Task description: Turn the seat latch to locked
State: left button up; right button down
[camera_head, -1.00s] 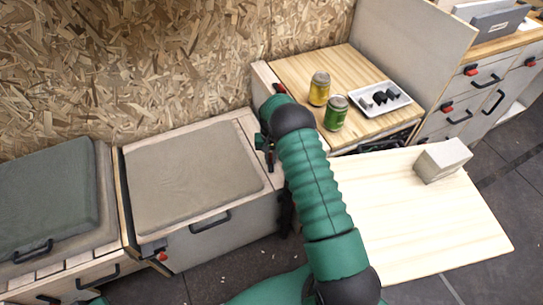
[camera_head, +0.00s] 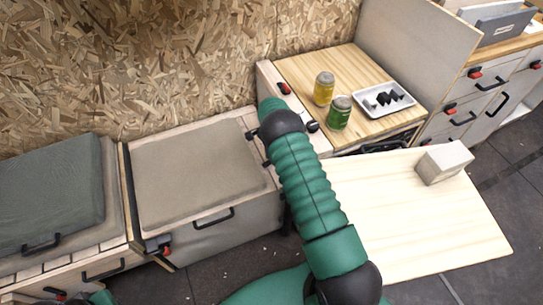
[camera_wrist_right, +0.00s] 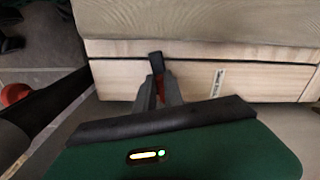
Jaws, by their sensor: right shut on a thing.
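The latch (camera_wrist_right: 156,60) shows in the right wrist view as a small dark lever with a red part, on a pale wooden panel beside a small label. My right gripper (camera_wrist_right: 162,90) is shut on it, one finger on each side of the red part. The fingers hide part of the latch, so its exact angle is hard to tell. In the head view my green right arm reaches to the gap between the beige seat cushion (camera_head: 198,170) and the counter, and hides its fingertips and the latch. My left gripper is not in view.
A pale block (camera_head: 444,162) sits on the table (camera_head: 425,235). Another red latch (camera_head: 283,88) is on the counter's left edge.

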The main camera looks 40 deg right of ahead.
jog(key=shift+w+r+m, duration=0.1)
jog(key=shift+w+m, duration=0.2)
jog(key=shift+m, duration=0.9)
jog(key=shift+w, duration=0.1)
jog(key=c, duration=1.4)
grip_release()
jog(key=shift+c, duration=0.2)
jog(key=shift+r, duration=0.1)
notch_tip(320, 180, up, 16)
jog(key=p, duration=0.4)
jog(key=shift+r, duration=0.25)
